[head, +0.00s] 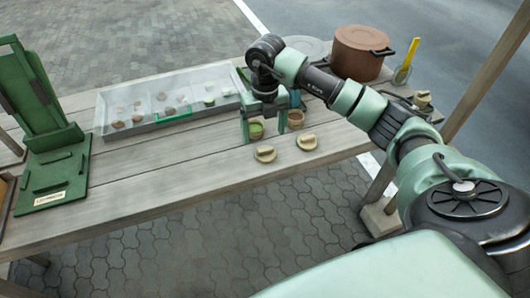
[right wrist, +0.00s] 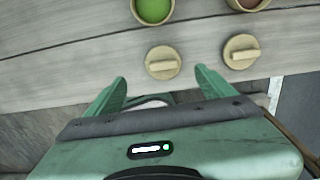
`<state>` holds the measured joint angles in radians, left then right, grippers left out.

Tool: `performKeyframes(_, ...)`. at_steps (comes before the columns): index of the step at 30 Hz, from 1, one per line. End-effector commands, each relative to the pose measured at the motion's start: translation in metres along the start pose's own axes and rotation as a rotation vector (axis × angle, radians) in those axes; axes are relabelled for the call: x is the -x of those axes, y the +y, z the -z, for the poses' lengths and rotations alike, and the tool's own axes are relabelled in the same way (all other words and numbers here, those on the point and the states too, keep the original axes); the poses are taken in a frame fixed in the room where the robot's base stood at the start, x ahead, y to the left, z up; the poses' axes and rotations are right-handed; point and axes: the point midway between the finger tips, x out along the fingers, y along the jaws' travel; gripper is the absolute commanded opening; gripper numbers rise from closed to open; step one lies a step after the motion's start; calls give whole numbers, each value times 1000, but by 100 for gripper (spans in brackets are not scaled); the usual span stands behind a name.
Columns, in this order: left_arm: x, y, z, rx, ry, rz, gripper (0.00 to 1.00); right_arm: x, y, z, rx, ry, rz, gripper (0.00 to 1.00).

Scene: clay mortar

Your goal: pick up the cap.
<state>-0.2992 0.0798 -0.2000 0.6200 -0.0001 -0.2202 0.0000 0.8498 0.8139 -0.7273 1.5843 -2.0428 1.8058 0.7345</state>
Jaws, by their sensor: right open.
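Two round beige caps with raised bar handles lie on the wooden table near its front edge: a left cap (head: 265,154) and a right cap (head: 307,142). My right gripper (head: 264,127) is open and empty, fingers pointing down. In the right wrist view, the left cap (right wrist: 163,62) sits just beyond the gap between the open fingertips (right wrist: 161,77). The right cap (right wrist: 241,52) lies outside the right finger. I cannot tell the fingertips' exact height above the table. My left gripper is not in view.
A small pot with green contents (right wrist: 153,10) and a pot with brown contents (head: 295,118) stand behind the caps. A partitioned tray (head: 101,116) is at the back left, a green stand (head: 55,165) at far left, a large brown pot (head: 357,55) at back right.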

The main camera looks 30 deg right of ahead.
Motion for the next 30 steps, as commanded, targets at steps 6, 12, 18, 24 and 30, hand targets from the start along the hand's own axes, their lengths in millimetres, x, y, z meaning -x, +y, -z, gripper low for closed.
performKeyframes(6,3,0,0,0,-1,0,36,-19,-6,1,-10,7,23,84)
performKeyframes(12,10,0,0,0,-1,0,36,-44,-6,3,-8,10,21,84)
performKeyframes(18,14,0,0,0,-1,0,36,-71,-5,3,-7,7,20,84)
performKeyframes(24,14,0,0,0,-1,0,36,-76,-6,2,-7,4,19,84)
performKeyframes(30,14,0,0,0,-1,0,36,-76,-5,2,-6,4,19,53)
